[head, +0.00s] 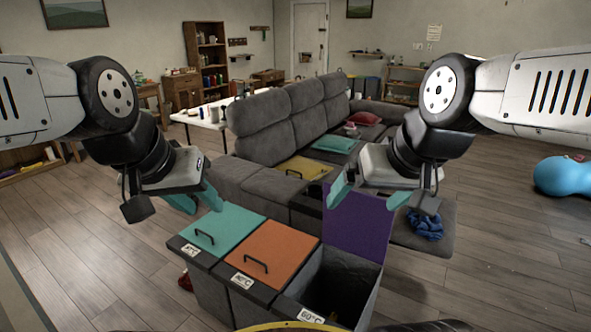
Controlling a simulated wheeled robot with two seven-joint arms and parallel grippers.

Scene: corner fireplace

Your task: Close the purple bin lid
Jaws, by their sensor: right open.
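The purple lid (358,225) stands raised, roughly upright, at the back of the right-hand bin (347,279). That bin is open, with a dark inside and a "60°C" label on its front. My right gripper (368,196) is open, with its teal fingers apart at the lid's upper edge. One finger is left of the lid's top and the other right of it; I cannot tell whether they touch it. My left gripper (197,202) is open and empty above the teal lid's back left corner.
The teal lid (222,226) and orange lid (268,250) beside the open bin are shut, each with a black handle. A grey sofa (262,125) stands behind. A blue cloth (425,226) lies on a grey cushion at right.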

